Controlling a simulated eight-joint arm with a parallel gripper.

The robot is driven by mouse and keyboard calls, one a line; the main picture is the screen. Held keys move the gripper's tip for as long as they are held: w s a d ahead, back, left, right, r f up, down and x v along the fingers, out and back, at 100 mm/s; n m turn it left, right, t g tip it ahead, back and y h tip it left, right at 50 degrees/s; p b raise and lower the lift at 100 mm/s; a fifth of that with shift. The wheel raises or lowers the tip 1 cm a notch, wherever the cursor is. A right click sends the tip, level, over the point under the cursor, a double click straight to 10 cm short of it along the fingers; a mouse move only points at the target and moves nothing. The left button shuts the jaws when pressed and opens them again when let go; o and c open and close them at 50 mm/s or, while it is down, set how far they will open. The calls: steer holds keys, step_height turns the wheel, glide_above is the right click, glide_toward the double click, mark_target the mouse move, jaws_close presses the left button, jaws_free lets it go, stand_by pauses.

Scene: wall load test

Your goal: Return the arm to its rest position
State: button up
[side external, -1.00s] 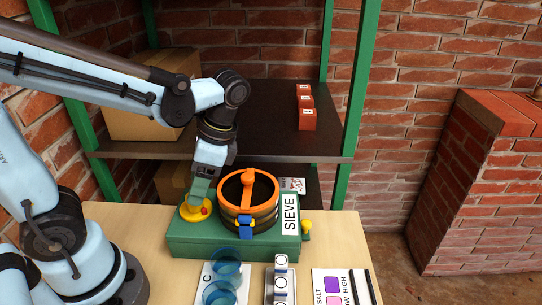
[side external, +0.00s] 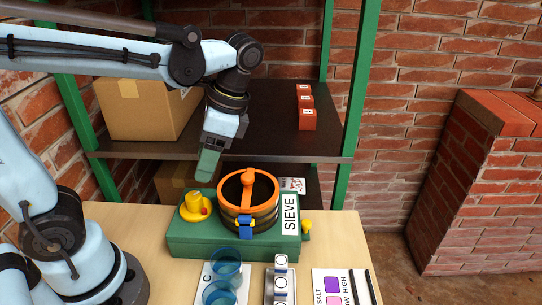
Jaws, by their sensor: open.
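My gripper (side external: 207,170) hangs above the left part of the green sieve machine, pointing down. It is open and holds nothing that I can see; its finger gap is seen edge-on. Below it, apart from it, is a yellow knob (side external: 193,204) with a small red button beside it. The green sieve machine (side external: 200,242) stands on the table with a white SIEVE label. An orange-rimmed sieve drum (side external: 262,208) with a blue latch sits on it, right of my gripper.
A dark shelf (side external: 275,135) in a green frame stands behind, holding a cardboard box (side external: 140,110) and several red blocks (side external: 307,118). Blue cups (side external: 226,262), a small tray (side external: 281,280) and a salt card (side external: 332,287) lie at the table's front. Brick walls enclose the place.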

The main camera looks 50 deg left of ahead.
mark_target(193, 195)
steer(key=x, duration=0.8)
steer(key=shift+f, duration=0.15)
steer(key=shift+a+f+n, duration=0.1)
steer(key=shift+n, duration=0.3)
steer(key=n+h, duration=0.1)
steer(key=n, duration=0.2)
steer(key=shift+a+g, duration=0.1)
steer(key=shift+g, duration=0.3)
steer(key=n+h, duration=0.2)
steer(key=n, duration=0.3)
steer(key=shift+a, duration=0.1)
steer(key=n+h, duration=0.1)
steer(key=n, duration=0.1)
steer(key=n+h, duration=0.1)
steer(key=n, duration=0.1)
steer(key=shift+s+a+t, duration=0.1)
steer(key=shift+t, duration=0.2)
steer(key=n+t+h, duration=0.1)
steer(key=n, duration=0.4)
steer(key=shift+n, duration=0.3)
